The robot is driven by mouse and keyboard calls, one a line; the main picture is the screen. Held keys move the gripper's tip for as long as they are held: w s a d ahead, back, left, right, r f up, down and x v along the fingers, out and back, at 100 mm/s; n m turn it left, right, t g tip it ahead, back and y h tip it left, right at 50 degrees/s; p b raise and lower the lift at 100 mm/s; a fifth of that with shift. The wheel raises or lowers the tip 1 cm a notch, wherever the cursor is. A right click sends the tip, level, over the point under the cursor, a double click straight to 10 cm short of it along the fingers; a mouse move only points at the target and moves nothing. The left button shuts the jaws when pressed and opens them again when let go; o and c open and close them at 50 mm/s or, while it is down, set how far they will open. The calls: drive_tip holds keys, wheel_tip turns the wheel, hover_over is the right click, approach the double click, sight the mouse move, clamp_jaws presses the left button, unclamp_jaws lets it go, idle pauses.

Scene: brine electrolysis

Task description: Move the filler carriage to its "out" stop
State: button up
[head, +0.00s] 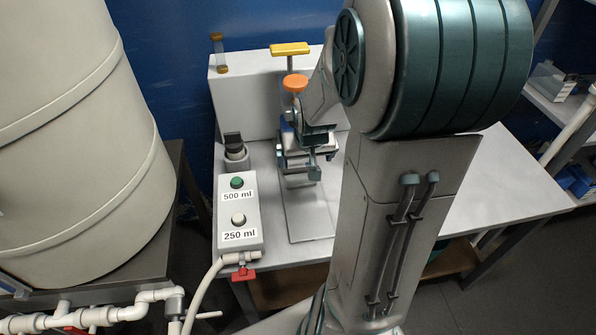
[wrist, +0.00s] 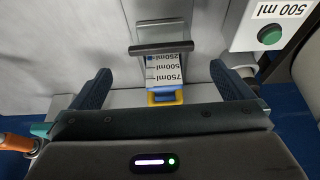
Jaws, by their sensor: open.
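The filler carriage shows in the wrist view as a grey plate with a dark crossbar handle (wrist: 160,48). A scale label (wrist: 165,70) reading 750ml, 500ml and 250ml lies below the bar, with a small yellow and blue piece (wrist: 165,95) under it. My gripper (wrist: 160,70) is open and empty, with one dark finger on either side of the label. The bar appears just beyond the fingertips; I see no contact. In the head view my gripper (head: 308,152) is over the filler's bed plate (head: 310,215), and my arm hides much of the carriage.
A button box (head: 238,205) with 500 ml and 250 ml labels stands left of the bed plate. A yellow T-handle (head: 290,48) rises behind. A large pale tank (head: 70,140) and pipes are at left. The bench top (head: 480,185) is clear at right.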

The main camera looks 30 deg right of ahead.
sight(303, 172)
drive_tip(key=b+x, duration=0.4)
drive_tip(key=x, duration=0.7)
drive_tip(key=shift+f, duration=0.1)
drive_tip(key=shift+s, duration=0.1)
drive_tip(key=c, duration=1.1)
